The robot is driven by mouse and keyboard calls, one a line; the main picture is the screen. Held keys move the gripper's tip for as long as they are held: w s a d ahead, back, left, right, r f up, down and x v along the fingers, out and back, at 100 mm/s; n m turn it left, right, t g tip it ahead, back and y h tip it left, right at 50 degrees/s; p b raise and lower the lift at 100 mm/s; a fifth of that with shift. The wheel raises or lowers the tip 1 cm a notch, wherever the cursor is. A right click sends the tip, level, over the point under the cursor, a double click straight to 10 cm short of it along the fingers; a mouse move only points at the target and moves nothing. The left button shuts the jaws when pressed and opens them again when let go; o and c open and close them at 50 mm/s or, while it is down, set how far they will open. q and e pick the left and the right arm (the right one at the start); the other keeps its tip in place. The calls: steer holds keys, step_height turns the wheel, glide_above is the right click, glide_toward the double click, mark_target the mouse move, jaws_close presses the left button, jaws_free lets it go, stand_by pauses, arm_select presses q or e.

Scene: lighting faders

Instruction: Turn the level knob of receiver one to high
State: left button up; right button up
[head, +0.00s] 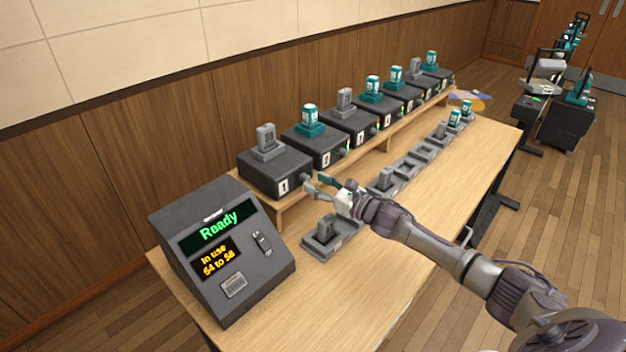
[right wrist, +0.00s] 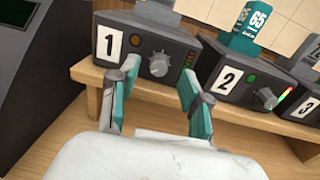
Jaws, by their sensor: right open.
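Receiver one (head: 275,172) is a dark box with a white "1" label at the near end of the raised shelf, with a grey block on top. It also shows in the right wrist view (right wrist: 137,30). Its level knob (right wrist: 159,64) is a grey dial on the front face, right of the label, beside an unlit brownish lamp. My right gripper (head: 318,184) is in front of this face. In the right wrist view its open teal-padded fingers (right wrist: 160,90) stand on either side below the knob, apparently apart from it. My left gripper is not in view.
Receiver two (right wrist: 240,75) stands close on the right, with its own knob. A console (head: 222,250) reading "Ready" stands at the near left.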

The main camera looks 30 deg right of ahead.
steer(key=shift+x, duration=0.95)
jaws_close()
